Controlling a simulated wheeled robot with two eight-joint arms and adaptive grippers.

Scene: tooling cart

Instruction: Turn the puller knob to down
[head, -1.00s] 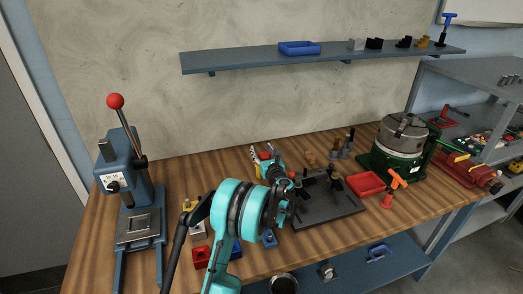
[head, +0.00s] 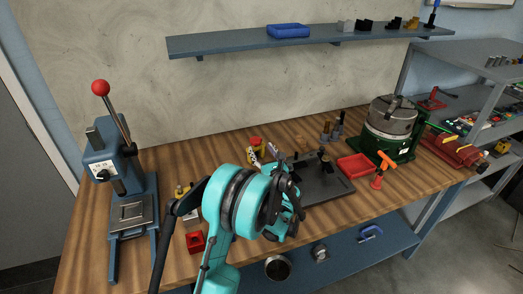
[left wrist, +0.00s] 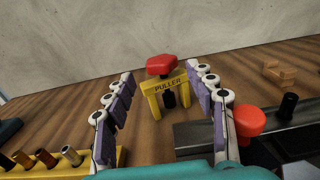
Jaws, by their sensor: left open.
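The puller (left wrist: 171,84) is a yellow frame with its name on the crossbar, standing on the wooden bench. Its red knob (left wrist: 161,65) sits on top, above a dark part hanging under the crossbar. In the head view the puller (head: 257,144) shows small at the back of the bench, partly hidden by my left gripper (head: 263,154). In the left wrist view my left gripper (left wrist: 159,82) is open, its purple-padded fingers apart on either side of the puller, which stands ahead of them. Nothing is held. My right gripper is not in view.
A red round knob (left wrist: 249,121) stands close by the right finger, beside a dark fixture plate (head: 326,187). A yellow rack (left wrist: 75,160) of metal pieces lies at lower left. A blue press (head: 117,190) stands at the left, a red tray (head: 354,166) at the right.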

